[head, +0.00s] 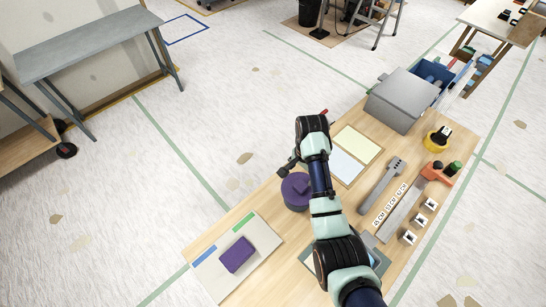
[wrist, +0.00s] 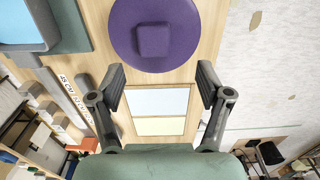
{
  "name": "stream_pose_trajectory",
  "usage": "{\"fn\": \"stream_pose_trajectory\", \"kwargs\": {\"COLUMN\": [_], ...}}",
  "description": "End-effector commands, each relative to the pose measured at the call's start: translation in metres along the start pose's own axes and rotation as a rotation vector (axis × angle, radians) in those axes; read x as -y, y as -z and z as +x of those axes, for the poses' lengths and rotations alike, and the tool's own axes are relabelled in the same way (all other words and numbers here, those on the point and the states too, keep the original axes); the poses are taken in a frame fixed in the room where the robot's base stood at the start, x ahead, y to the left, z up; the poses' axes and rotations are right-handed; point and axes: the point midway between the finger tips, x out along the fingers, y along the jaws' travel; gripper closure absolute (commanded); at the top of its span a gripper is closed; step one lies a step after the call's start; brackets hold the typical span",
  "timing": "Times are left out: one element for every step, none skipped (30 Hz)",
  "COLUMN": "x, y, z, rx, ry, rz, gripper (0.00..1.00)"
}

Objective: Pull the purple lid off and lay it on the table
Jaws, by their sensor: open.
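The round purple lid (head: 294,186) has a square purple knob and lies on top of a low round pot (head: 297,206) on the wooden table (head: 278,217). In the wrist view the lid (wrist: 125,38) fills the top middle, with its knob (wrist: 153,39) near the centre. My gripper (wrist: 161,86) is open and empty. Its two fingers are spread on either side of the picture, below the lid, and touch neither lid nor knob. In the head view my arm hides part of the lid's right side and the fingertips are hard to make out.
A pale board with blue and green strips and a purple block (head: 237,254) lies at the front left. Blue and yellow sheets (head: 358,144) lie behind the pot. Bare wood shows left of the pot.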

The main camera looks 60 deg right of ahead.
Motion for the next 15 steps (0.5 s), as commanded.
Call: {"fn": "stream_pose_trajectory", "kwargs": {"x": [0.0, 0.0, 0.0, 0.0, 0.0, 0.0, 0.0, 0.0, 0.0, 0.0, 0.001, 0.0, 0.001, 0.001, 0.001], "y": [0.0, -0.001, -0.001, -0.001, -0.001, -0.001, -0.001, -0.002, -0.001, -0.002, -0.002, -0.002, -0.002, -0.002, -0.001], "z": [0.0, 0.001, 0.004, 0.007, 0.011, 0.018, 0.023, 0.029, 0.037, 0.043, 0.048, 0.055, 0.059, 0.064, 0.068], "rx": [0.0, 0.0, 0.0, 0.0, 0.001, 0.0, 0.001, 0.001, 0.001, 0.0, 0.0, 0.0, 0.0, 0.0, -0.001], "ry": [-0.001, 0.0, 0.0, 0.0, -0.001, -0.001, -0.001, -0.001, -0.001, -0.001, 0.0, 0.0, 0.001, 0.0, 0.001], "rz": [0.0, -0.001, -0.002, -0.003, -0.003, -0.004, -0.004, -0.005, -0.005, -0.005, -0.005, -0.006, -0.006, -0.006, -0.006], "gripper": [0.23, 0.23, 0.23, 0.23, 0.23, 0.23, 0.23, 0.23, 0.23, 0.23, 0.23, 0.23, 0.23, 0.23, 0.23]}}
